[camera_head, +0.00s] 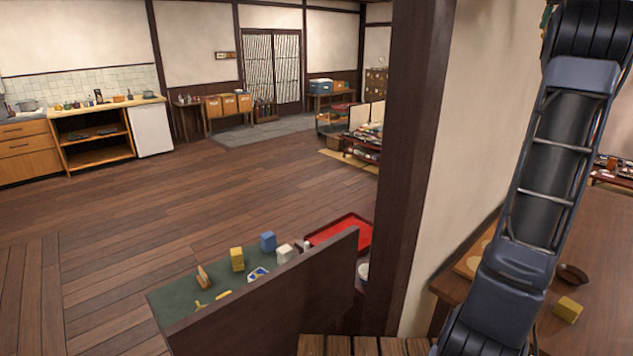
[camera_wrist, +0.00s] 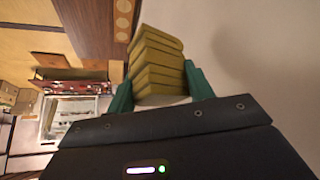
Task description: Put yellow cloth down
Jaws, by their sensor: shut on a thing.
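My gripper (camera_wrist: 160,94) shows in the wrist view, with its two green fingers shut on the sides of a folded yellow cloth (camera_wrist: 156,62). The cloth is a thick stack of several layers and sticks out beyond the fingertips. A pale wall lies close behind it on the right. I cannot tell whether the cloth touches any surface. In the head view my arm crosses the right side, and my gripper and the held cloth cannot be made out there.
In the head view a wooden table (camera_head: 600,262) at right bears a small yellow block-like thing (camera_head: 568,309) and a dark bowl (camera_head: 573,274). A dark post (camera_head: 414,150) and low partition (camera_head: 270,310) stand left of it. A green-topped surface (camera_head: 178,300) holds small items.

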